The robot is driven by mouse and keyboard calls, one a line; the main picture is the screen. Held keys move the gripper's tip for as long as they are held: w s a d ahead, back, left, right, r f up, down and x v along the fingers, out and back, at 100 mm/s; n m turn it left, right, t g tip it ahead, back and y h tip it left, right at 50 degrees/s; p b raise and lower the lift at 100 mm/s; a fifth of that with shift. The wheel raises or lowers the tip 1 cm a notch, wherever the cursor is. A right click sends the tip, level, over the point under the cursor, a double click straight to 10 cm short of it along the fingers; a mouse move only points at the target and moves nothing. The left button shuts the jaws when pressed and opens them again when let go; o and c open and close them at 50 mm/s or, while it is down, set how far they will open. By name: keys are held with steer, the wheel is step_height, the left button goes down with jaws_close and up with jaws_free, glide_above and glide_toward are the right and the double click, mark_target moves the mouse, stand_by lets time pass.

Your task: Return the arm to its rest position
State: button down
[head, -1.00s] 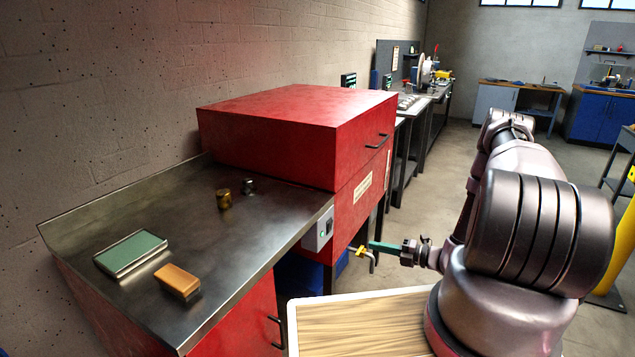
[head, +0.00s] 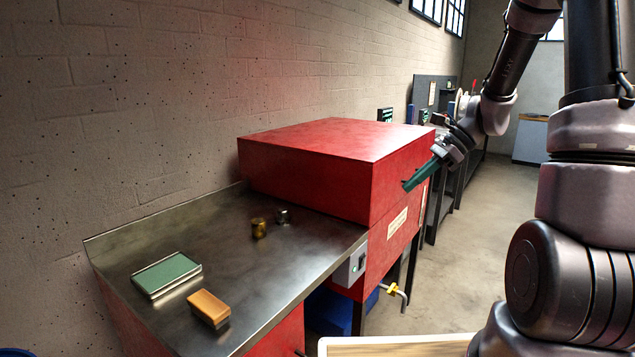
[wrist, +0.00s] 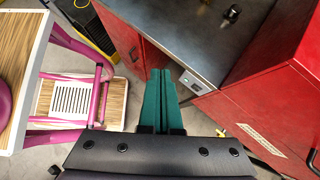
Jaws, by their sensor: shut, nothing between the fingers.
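My arm is raised on the right of the head view, with its forearm reaching up and out of the top edge. My gripper (head: 412,184) has green fingers and hangs in front of the red cabinet's upper right side, pointing down and left. In the wrist view the two green fingers (wrist: 162,75) lie together with nothing between them. In that view they point toward the metal bench's front corner and the switch box. Whether the fingertips touch the red cabinet cannot be told from the head view.
The steel bench (head: 120,257) carries a green pad (head: 167,273), an orange block (head: 209,307) and two small metal cylinders (head: 259,228). The red cabinet (head: 320,160) stands behind it. A yellow-handled valve (head: 393,290) juts out low. Open floor (head: 470,260) lies to the right.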

steer(key=s+d+r+n+t+h, duration=0.1)
steer(key=s+r+n+t+h, duration=0.5)
steer(key=s+r+n, duration=0.7)
steer(key=shift+s+d+r+n+t+h, duration=0.4)
steer(key=shift+s+r+t, duration=0.2)
steer(key=shift+s+r, duration=1.6)
steer(key=shift+w+r, duration=0.2)
steer(key=shift+w, duration=0.05)
